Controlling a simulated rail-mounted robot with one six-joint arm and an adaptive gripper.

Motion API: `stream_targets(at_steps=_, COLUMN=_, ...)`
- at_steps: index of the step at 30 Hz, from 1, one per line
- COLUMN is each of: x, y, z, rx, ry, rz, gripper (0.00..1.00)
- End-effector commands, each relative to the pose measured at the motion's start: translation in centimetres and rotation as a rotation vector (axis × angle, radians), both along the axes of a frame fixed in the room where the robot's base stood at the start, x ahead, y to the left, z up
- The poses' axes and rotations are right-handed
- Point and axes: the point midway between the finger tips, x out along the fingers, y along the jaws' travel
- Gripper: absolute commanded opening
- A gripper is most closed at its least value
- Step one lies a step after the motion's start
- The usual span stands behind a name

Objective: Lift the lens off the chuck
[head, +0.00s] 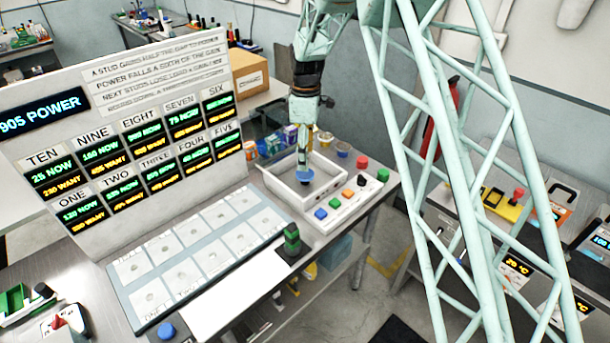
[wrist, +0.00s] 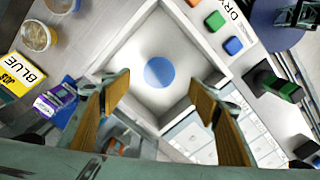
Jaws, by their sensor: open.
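A round blue disc (head: 306,175), which looks like the lens, lies inside a white square tray (head: 268,184). In the wrist view the disc (wrist: 160,72) sits near the middle of the tray floor. I cannot make out a separate chuck under it. My gripper (head: 304,168) points down over the tray, above the disc. In the wrist view my gripper (wrist: 160,78) has its two wooden-looking fingers spread wide on either side of the disc, and nothing is between them.
The tray walls (wrist: 208,40) stand around the disc. A panel with coloured buttons (head: 345,198) is beside the tray at the right. A dark green block (head: 292,240) stands in front, and a grid of labelled pads (head: 205,255) lies to the left. Small tubs (wrist: 38,36) stand behind.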

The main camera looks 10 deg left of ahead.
Motion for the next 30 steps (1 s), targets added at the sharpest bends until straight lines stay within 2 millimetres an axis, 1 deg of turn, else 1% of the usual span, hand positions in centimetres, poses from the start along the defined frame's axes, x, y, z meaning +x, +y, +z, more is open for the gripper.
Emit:
stream_targets(at_steps=3, x=-0.1, y=0.0, z=-1.0, rx=-0.001, ry=0.001, rz=0.0, gripper=0.55)
stream_targets(at_steps=6, x=0.0, y=0.0, z=-1.4, rx=0.0, ry=0.001, rz=0.0, gripper=0.55)
stream_targets(at_steps=17, x=0.0, y=0.0, z=-1.5, rx=0.0, ry=0.0, rz=0.0, gripper=0.55)
stream_targets(at_steps=22, x=0.0, y=0.0, z=-2.0, rx=0.0, ry=0.0, rz=0.0, gripper=0.55)
stream_targets(at_steps=26, x=0.1, y=0.1, z=-2.8, rx=0.0, ry=0.001, rz=0.0, gripper=0.55)
stream_targets(at_steps=30, x=0.1, y=0.3, z=-4.2, rx=-0.001, ry=0.002, rz=0.0, gripper=0.55)
